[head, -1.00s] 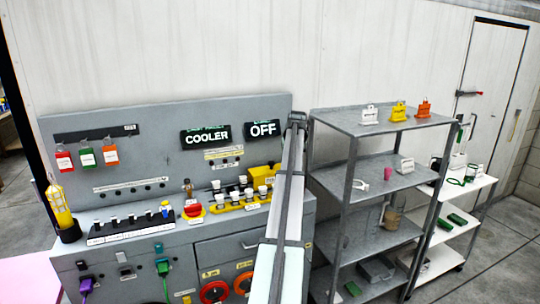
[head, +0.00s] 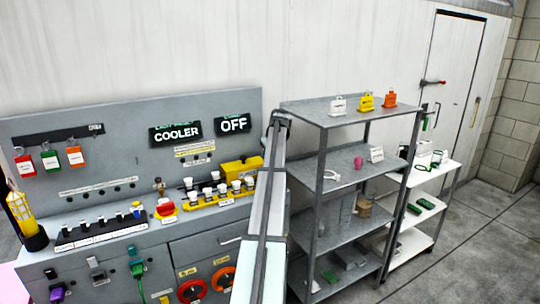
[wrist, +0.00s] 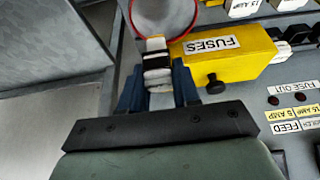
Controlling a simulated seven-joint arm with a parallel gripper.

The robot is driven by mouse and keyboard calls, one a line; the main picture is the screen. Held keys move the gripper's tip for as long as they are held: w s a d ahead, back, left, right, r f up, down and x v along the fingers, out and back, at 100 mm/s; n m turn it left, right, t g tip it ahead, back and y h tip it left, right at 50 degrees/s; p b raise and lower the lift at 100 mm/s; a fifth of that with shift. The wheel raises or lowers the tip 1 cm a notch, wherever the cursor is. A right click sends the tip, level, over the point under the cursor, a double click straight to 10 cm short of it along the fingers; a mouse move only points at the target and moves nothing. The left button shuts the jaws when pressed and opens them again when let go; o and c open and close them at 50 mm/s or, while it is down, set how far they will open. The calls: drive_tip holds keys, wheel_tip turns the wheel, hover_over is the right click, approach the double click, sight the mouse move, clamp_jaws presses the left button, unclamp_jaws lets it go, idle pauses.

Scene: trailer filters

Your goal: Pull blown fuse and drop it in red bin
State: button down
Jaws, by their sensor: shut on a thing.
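In the wrist view my gripper (wrist: 158,90) has its blue fingers shut on a small white fuse (wrist: 157,60) with a black band. Whether this fuse is blown cannot be told. Just beyond it, at the top edge, is a round opening with a red rim (wrist: 197,22), likely the red bin; it is cut off by the frame. A yellow box (wrist: 228,56) labelled FUSES lies right of the fuse. In the head view my arm hides the gripper and the held fuse, and no red bin is clear there. White-capped fuses (head: 221,188) stand in yellow holders on the grey panel.
The yellow box (head: 241,168) sits at the panel's right end. A grey shelf rack (head: 335,175) stands right of my arm, with a white cart (head: 440,188) beyond. A yellow lamp (head: 22,212) and a black strip (head: 100,230) are at the left.

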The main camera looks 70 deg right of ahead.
drive_tip(key=shift+f, duration=2.5)
drive_tip(key=c, duration=0.7)
unclamp_jaws()
drive_tip(key=shift+c, duration=0.2)
drive_tip(key=v, duration=1.4)
drive_tip(key=shift+w+f, duration=0.1)
